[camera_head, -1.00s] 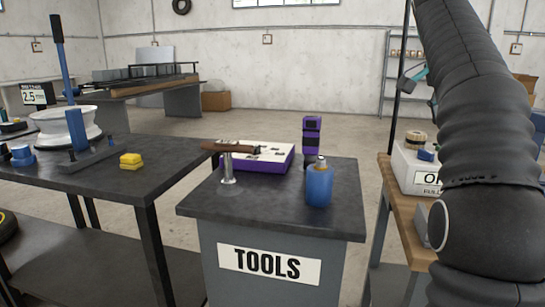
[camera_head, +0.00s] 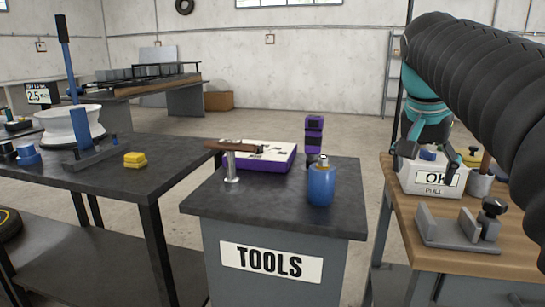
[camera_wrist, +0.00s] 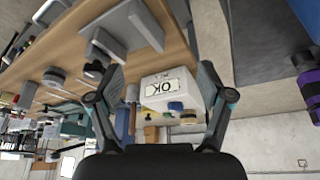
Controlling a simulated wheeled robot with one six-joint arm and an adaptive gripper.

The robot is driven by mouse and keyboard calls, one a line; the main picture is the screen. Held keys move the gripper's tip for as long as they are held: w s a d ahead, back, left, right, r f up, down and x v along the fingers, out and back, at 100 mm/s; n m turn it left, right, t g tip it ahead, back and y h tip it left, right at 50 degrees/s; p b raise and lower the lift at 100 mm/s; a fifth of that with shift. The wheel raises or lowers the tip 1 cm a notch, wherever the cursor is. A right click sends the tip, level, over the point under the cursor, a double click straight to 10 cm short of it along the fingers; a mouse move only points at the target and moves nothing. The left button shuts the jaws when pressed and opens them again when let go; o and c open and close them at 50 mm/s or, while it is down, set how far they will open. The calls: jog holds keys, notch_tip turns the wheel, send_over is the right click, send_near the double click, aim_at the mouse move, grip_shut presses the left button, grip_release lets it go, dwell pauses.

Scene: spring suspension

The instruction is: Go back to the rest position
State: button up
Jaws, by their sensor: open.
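My gripper (camera_head: 432,160) is at the right in the head view, over the wooden bench beside the white box labelled OK (camera_head: 425,177). In the wrist view, my gripper (camera_wrist: 160,100) has its two fingers spread apart, and the box (camera_wrist: 172,88) shows between them. Nothing is held between the fingers. I cannot tell from the pictures whether a finger touches the box. My dark sleeved arm crosses the upper right of the head view.
A grey vise-like fixture (camera_head: 455,228) sits on the wooden bench (camera_head: 400,215). The dark TOOLS cabinet (camera_head: 265,220) carries a blue can (camera_head: 321,185), a purple-edged case (camera_head: 265,157) and a purple device (camera_head: 314,137). Open floor separates cabinet and benches.

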jog(key=s+a+f+n+t+y, duration=0.1)
jog(key=s+a+f+n, duration=0.3)
jog(key=s+f, duration=0.4)
jog(key=s+a+f+n+t+y, duration=0.1)
jog(key=s+a+f+n, duration=0.3)
jog(key=f, duration=1.2)
jog(key=s+a+y, duration=0.1)
jog(key=s+a, duration=0.2)
jog(key=s, duration=0.1)
jog(key=shift+s, duration=0.3)
jog(key=shift+a, duration=0.1)
dwell(0.6)
